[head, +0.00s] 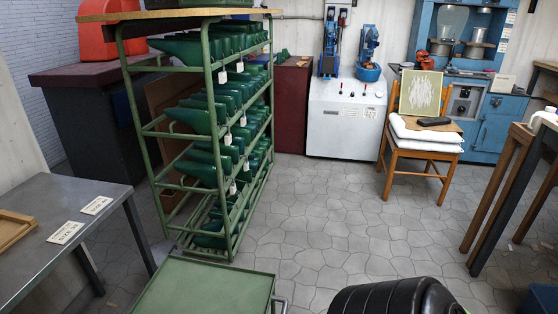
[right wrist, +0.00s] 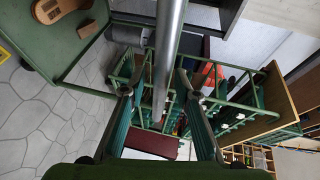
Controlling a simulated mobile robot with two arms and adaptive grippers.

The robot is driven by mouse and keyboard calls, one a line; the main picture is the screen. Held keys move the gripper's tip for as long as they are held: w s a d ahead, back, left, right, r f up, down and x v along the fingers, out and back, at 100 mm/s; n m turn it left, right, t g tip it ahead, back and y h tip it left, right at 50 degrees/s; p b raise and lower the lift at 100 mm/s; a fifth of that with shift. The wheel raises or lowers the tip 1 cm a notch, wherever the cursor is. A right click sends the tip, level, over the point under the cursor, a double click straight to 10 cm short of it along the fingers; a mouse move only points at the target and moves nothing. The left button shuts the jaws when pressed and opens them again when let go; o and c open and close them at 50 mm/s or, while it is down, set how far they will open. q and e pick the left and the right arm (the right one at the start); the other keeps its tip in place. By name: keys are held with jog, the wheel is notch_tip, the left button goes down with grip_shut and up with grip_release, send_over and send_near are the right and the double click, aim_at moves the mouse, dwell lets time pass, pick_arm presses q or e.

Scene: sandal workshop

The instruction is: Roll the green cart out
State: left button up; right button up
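The green cart (head: 205,288) shows at the bottom of the head view, with a bare green top and a small grey metal piece (head: 280,302) at its right edge. My right gripper (right wrist: 156,88) is open. A silver bar (right wrist: 170,45) passes between its fingers, with visible gaps; where the bar attaches is out of view. My left gripper is not in view.
A green rack (head: 215,130) of dark green lasts stands beyond the cart. A grey table (head: 45,235) is at left, and a wooden-legged table (head: 497,200) at right. A chair (head: 420,145) and white machine (head: 345,120) stand behind. The paved floor (head: 340,220) between is clear.

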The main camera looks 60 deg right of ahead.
jog(key=shift+s, duration=0.1)
jog(key=s+r, duration=0.2)
jog(key=s, duration=0.9)
jog(key=shift+s+a, duration=0.3)
jog(key=shift+a, duration=0.05)
jog(key=shift+r, duration=0.1)
